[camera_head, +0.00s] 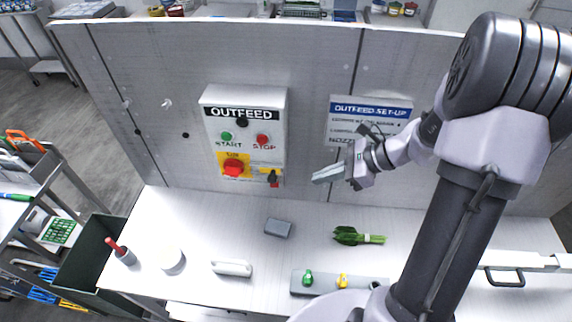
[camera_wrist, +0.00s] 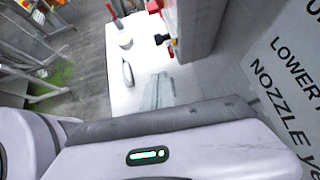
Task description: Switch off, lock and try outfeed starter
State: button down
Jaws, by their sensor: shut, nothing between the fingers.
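The outfeed starter (camera_head: 243,107) is a grey box on the upright panel, labelled OUTFEED. It has a green START button (camera_head: 226,136), a red STOP button (camera_head: 263,140) and a red rotary switch (camera_head: 233,168) on a yellow plate. A small dark and yellow item with a red part, possibly a padlock (camera_head: 272,177), is at the box's lower right; its fastening is too small to tell. My gripper (camera_head: 318,180) is shut and empty, right of the box and apart from it. In the wrist view the box's side (camera_wrist: 194,28) shows beyond the fingers (camera_wrist: 160,88).
An OUTFEED SET-UP sign (camera_head: 368,108) is behind my wrist. On the white bench (camera_head: 200,225) are a grey block (camera_head: 278,228), green leaves (camera_head: 358,236), a white handled item (camera_head: 231,268), a round white item (camera_head: 172,261) and a grey tray (camera_head: 318,287). A dark green bin (camera_head: 85,255) stands left.

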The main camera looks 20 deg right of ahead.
aim_at(272, 177)
jog(key=w+a+f, duration=0.4)
jog(key=a, duration=0.3)
jog(key=shift+w+a+b, duration=0.25)
jog(key=shift+w+b, duration=0.05)
jog(key=shift+w, duration=0.05)
jog(key=a, duration=0.1)
jog(key=w+a+b, duration=0.1)
jog(key=a, duration=0.1)
jog(key=shift+w+a, duration=0.3)
jog(key=shift+a, duration=0.1)
jog(key=shift+r, duration=0.1)
jog(key=shift+d, duration=0.1)
